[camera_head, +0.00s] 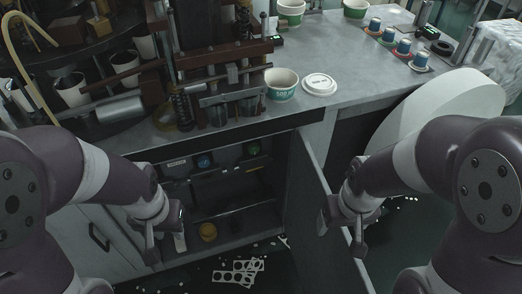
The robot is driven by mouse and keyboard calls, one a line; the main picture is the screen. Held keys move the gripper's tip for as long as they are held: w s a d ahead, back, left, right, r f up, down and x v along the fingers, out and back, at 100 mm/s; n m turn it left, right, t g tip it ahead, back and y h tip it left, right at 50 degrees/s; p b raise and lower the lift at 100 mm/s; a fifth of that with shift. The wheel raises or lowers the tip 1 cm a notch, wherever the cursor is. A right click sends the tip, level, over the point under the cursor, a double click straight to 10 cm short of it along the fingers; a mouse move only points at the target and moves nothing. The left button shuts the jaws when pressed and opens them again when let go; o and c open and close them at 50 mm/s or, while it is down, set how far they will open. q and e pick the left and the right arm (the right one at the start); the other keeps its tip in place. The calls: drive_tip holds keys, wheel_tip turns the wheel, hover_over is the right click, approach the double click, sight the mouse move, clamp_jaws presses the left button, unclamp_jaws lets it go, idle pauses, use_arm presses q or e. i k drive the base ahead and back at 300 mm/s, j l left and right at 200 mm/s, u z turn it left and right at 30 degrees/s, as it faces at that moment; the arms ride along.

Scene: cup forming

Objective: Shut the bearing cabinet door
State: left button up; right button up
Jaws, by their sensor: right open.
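The bearing cabinet (225,222) under the counter stands open, with shelves and small items inside. Its grey door (306,215) is swung outward at the right of the opening. My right gripper (341,232) is open at the door's outer side, close to its free part; whether it touches the door I cannot tell. My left gripper (165,229) looks open and empty in front of the left side of the cabinet opening. The door's lower part runs out of the picture.
A white-and-green cup (281,84) and a white lid (319,85) stand on the counter (345,60) above. Perforated white scraps (238,271) lie on the floor before the cabinet. A large pale rounded object (425,105) is behind my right arm.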

sight(324, 263)
drive_tip(key=k+l+u, duration=0.15)
drive_tip(key=k, duration=0.25)
drive_tip(key=k+l+u, duration=0.15)
drive_tip(key=k+l, duration=0.15)
drive_tip(key=k, duration=0.15)
drive_tip(key=l+u, duration=0.15)
drive_tip(key=l, duration=0.25)
drive_tip(key=k+l+u, duration=0.15)
drive_tip(key=l, duration=0.25)
drive_tip(key=l+u, duration=0.15)
drive_tip(key=l, duration=0.25)
drive_tip(key=k+l+u, duration=0.15)
drive_tip(key=l, duration=0.2)
drive_tip(key=k+l+u, duration=0.15)
drive_tip(key=l, duration=0.25)
drive_tip(key=l+z, duration=0.3)
drive_tip(key=l, duration=0.5)
